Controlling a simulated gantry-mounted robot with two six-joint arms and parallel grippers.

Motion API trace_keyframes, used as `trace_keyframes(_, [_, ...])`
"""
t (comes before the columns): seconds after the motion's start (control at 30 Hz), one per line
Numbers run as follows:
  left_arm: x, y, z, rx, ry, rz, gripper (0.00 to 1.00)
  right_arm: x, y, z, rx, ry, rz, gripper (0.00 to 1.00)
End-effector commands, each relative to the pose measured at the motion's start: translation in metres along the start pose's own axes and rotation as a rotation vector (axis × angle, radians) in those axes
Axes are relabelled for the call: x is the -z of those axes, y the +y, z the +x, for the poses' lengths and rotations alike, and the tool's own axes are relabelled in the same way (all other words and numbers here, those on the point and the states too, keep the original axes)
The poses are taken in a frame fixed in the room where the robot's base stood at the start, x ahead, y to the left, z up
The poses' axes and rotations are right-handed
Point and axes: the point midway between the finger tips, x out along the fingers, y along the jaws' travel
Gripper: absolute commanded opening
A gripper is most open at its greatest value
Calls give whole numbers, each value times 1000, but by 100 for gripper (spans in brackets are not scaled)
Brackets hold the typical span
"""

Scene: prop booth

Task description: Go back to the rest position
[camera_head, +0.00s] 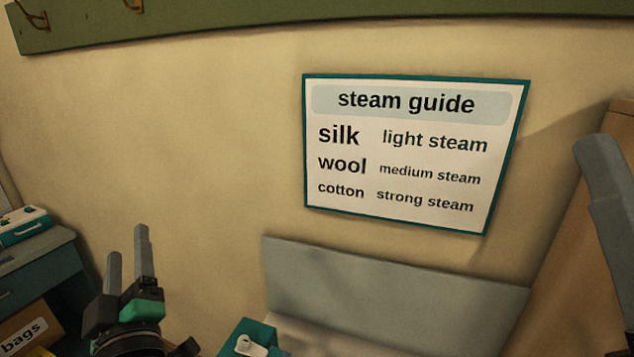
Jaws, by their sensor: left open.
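My left gripper (128,240) is at the lower left of the head view, pointing up, with its two grey fingers apart. Nothing is between the fingers. Its green and black body shows below them, cut off by the bottom edge. The plain wall is behind it.
A steam guide sign (414,219) hangs on the wall. Below it stands a grey panel (390,285), with a teal object (237,330) at its lower left. A dark teal shelf (45,270) and a "bags" box (28,334) are at left. A green hook rail (250,18) runs along the top.

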Motion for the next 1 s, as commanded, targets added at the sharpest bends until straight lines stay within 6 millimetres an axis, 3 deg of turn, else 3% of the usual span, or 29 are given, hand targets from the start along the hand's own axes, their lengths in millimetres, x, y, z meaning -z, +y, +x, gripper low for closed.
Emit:
trace_keyframes(0.03, [41, 21, -5, -84, 36, -36, 64, 0, 0, 0, 0, 0, 0, 50])
trace_keyframes(0.1, [87, 51, -21, -221, 75, -41, 64, 0, 0, 0, 0, 0, 0, 50])
trace_keyframes(0.2, [138, 92, -59, -423, 147, 5, 64, 0, 0, 0, 0, 0, 0, 50])
trace_keyframes(0.3, [170, 127, -111, -622, 240, 111, 64, 0, 0, 0, 0, 0, 0, 50])
trace_keyframes(0.37, [175, 141, -132, -701, 292, 222, 64, 0, 0, 0, 0, 0, 0, 50])
trace_keyframes(0.43, [176, 149, -130, -691, 346, 392, 64, 4, 0, 5, 0, -1, 0, 50])
trace_keyframes(0.5, [212, 180, -117, -692, 340, 377, 64, 38, 0, 41, 0, -2, 0, 50])
trace_keyframes(1.0, [374, 323, -60, -689, 335, 375, 64, 191, 1, 207, 0, 0, 0, 50])
